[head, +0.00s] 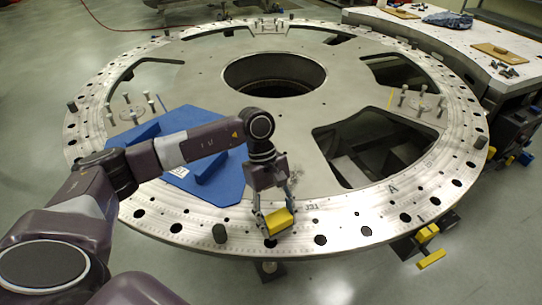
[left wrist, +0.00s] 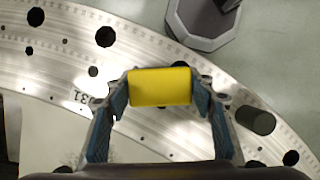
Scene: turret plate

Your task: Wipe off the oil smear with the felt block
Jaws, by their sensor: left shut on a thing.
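My left gripper (head: 276,212) is shut on a yellow felt block (head: 281,222) over the near rim of the round metal turret plate (head: 165,215). In the left wrist view the block (left wrist: 160,87) lies level between the two fingertips of the gripper (left wrist: 161,92). I cannot tell whether its underside touches the plate. I cannot make out the oil smear with certainty; faint dark specks show on the right rim near the letter A. The block and gripper hide the metal beneath them. My right gripper is not in view.
A blue fixture (head: 228,181) lies on the plate behind my left arm. The plate has a large central opening and cut-outs. A workbench (head: 450,40) stands at the back right. The right rim is mostly clear.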

